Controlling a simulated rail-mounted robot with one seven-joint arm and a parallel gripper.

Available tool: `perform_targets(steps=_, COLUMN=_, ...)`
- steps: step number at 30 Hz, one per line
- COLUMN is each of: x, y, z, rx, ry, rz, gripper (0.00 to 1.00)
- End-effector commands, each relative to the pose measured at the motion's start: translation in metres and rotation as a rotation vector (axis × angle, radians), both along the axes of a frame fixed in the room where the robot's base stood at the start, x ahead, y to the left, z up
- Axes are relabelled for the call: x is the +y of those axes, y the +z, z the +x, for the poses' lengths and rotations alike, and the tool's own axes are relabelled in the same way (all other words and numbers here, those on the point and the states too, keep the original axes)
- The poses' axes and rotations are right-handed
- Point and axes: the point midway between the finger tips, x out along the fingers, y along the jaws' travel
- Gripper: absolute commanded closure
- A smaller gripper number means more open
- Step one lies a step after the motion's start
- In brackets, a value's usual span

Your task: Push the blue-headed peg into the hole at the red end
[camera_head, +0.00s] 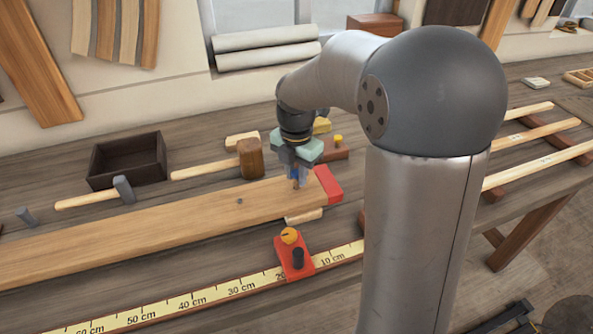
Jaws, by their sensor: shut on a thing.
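A long wooden plank (150,222) lies across the bench, and its right end is red (328,184). My gripper (296,179) points down over the plank just left of the red end. It is shut on the blue-headed peg (296,183), of which only a little brown shaft and a trace of blue show between the fingers. I cannot tell whether the peg's tip is in a hole; the hole at the red end is hidden. A small dark spot (239,201) shows farther left on the plank.
Behind the plank are a dark open box (128,162), a mallet (250,158) and a hammer (123,190). In front lie a short wooden dowel (304,217), a yellow ruler (190,303) and a red block with knobs (294,261).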

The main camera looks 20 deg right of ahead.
Motion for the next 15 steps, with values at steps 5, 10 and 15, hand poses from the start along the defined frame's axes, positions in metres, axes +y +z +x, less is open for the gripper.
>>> perform_targets(steps=5, x=-0.0001, y=-0.0056, z=-0.0001, rx=0.000, ry=0.000, rz=0.000, gripper=0.99)
perform_targets(steps=10, x=0.0000, y=-0.0090, z=0.0000, rx=0.000, ry=0.000, rz=0.000, gripper=0.99)
perform_targets(steps=15, x=-0.0001, y=-0.0088, z=-0.0002, rx=0.001, ry=0.000, rz=0.000, gripper=0.56)
